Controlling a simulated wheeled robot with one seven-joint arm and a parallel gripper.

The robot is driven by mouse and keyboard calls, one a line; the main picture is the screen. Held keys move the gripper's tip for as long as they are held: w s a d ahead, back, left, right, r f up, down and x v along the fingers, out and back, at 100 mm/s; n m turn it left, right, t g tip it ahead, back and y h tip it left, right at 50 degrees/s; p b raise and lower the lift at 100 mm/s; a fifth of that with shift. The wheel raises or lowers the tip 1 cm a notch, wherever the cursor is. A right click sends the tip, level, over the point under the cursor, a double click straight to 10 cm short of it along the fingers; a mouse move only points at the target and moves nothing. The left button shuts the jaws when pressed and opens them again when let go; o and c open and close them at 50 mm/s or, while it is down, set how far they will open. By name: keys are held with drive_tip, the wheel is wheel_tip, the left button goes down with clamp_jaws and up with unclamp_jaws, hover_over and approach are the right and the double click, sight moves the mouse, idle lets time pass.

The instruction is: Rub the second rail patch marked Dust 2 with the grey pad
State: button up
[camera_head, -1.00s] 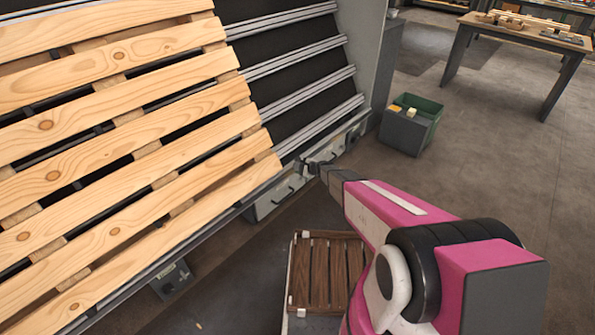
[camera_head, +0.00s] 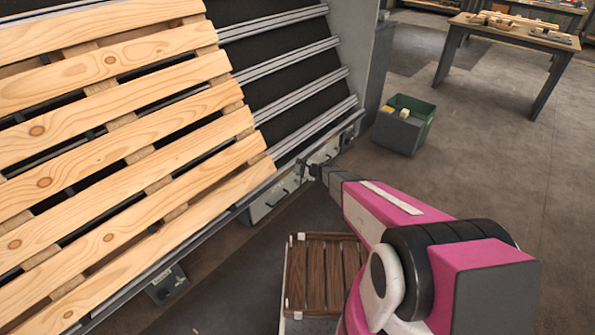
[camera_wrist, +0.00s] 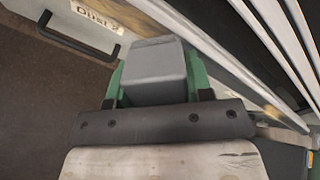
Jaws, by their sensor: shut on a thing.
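My gripper (camera_head: 311,171) is at the lower right end of the sloping rack, close to its bottom rail. A pale label (camera_wrist: 97,14) on the panel at the upper left reads "Dust" and a number that is hard to make out. A light metal rail (camera_wrist: 205,50) runs diagonally just right of the pad. A tan smear (camera_wrist: 273,113) shows on the rail at the right. Whether the pad touches the rail cannot be told.
A wooden pallet (camera_head: 110,150) lies on the rack at the left. A panel with a black handle (camera_wrist: 80,38) is beside the pad. A green bin (camera_head: 405,125) stands on the floor, with a dark slatted pallet (camera_head: 322,272) below my arm. A table (camera_head: 515,35) stands at the back right.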

drive_tip(key=shift+v, duration=0.8)
drive_tip(key=v, duration=0.3)
